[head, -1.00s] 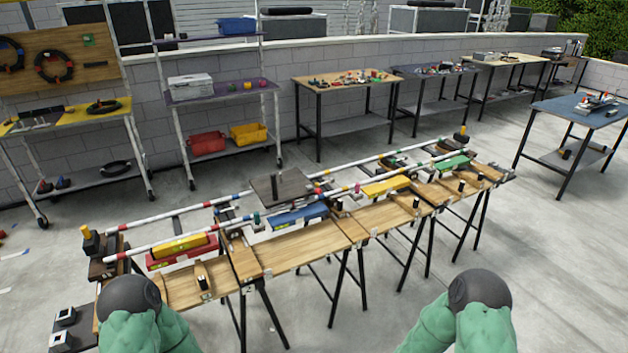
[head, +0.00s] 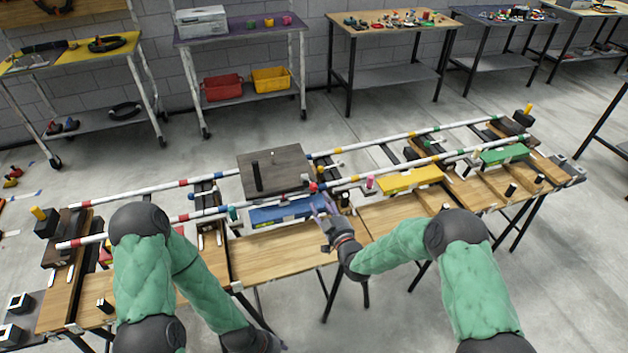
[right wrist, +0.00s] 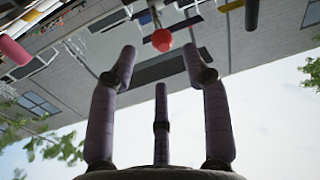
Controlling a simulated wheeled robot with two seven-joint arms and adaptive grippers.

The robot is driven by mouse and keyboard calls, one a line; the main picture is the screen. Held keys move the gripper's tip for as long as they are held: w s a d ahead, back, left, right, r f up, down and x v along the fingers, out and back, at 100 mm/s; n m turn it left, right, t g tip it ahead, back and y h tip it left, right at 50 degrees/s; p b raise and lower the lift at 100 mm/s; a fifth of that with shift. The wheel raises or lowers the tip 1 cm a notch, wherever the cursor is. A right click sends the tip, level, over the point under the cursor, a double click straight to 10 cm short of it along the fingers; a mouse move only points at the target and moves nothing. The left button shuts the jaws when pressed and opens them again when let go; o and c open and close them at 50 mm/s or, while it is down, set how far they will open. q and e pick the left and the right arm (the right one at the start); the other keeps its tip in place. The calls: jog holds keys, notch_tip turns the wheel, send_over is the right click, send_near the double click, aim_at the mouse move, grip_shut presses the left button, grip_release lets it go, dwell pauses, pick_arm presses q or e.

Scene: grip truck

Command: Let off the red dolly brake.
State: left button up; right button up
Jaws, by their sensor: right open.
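The dolly (head: 275,168) is a dark flat platform on the white banded rails, with a black upright post. A red ball knob (head: 313,187), likely the red brake, sits by its front right corner. My right gripper (head: 325,209) is just in front of and below the knob. In the right wrist view the red knob (right wrist: 162,40) lies beyond the open, empty fingers (right wrist: 160,62), roughly centred between them and apart from both. My left gripper is low at the bottom edge of the head view, mostly cut off, and its fingers are unclear.
Blue (head: 290,212), yellow (head: 410,180) and green (head: 505,155) blocks lie along the wooden benches. A pink knob (head: 370,182) stands right of the red one. The rails (head: 400,165) cross close to my right gripper. Shelves and tables stand well behind.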

aim_at(312, 184)
jog(key=b+x, duration=0.2)
jog(key=x, duration=0.7)
jog(key=shift+w+a, duration=0.1)
jog(key=shift+w, duration=0.2)
jog(key=shift+c, duration=0.2)
jog(key=shift+s+f, duration=0.1)
grip_shut()
